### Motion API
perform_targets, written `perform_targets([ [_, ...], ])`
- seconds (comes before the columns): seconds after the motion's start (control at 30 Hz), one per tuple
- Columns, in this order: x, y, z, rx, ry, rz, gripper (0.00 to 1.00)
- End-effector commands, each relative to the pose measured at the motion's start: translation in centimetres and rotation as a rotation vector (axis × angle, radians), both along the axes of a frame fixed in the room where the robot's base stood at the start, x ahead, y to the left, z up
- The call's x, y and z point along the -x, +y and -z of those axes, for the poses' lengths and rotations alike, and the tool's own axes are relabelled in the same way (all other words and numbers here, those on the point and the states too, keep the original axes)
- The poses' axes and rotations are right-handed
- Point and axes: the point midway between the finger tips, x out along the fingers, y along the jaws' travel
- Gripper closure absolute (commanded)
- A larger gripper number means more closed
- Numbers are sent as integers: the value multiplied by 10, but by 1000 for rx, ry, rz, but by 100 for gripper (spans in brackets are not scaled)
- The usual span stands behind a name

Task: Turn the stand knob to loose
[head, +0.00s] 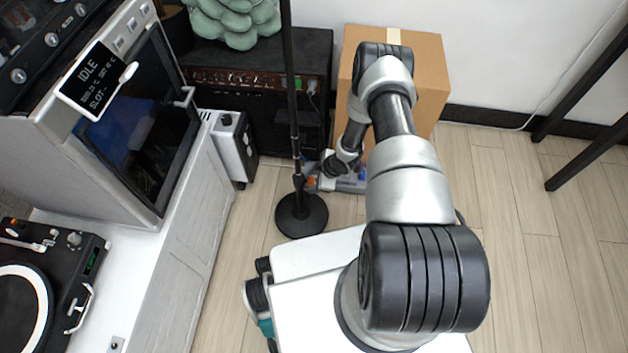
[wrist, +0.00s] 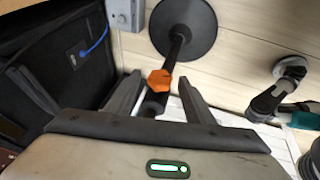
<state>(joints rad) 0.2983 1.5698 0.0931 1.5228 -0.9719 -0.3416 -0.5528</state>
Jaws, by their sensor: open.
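The stand is a thin black pole (head: 292,90) on a round black base (head: 302,216). Its orange knob (head: 311,183) is on the lower pole, partly hidden beside my gripper (head: 318,178) in the head view. In the wrist view the orange knob (wrist: 160,80) is a lobed shape on the pole, with the round base (wrist: 183,28) beyond it. My gripper (wrist: 160,84) is open, with one dark finger on each side of the knob and pole. Gaps show between the fingers and the knob. Any marking for loose or tight is not legible.
A black amplifier (head: 262,95) stands behind the pole, with a cardboard box (head: 432,75) to its right. A white cabinet (head: 185,240) bearing a machine (head: 140,120) runs along the left. Wooden floor (head: 545,240) is clear on the right.

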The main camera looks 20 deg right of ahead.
Motion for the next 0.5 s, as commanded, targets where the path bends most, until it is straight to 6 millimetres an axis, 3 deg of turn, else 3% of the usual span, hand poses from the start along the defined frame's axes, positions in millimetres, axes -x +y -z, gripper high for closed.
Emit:
perform_targets([
  [0.07, 0, 0, 0, 0, 0, 0, 52],
  [0.3, 0, 0, 0, 0, 0, 0, 91],
  [0.5, 3, 3, 0, 2, -13, -2, 93],
])
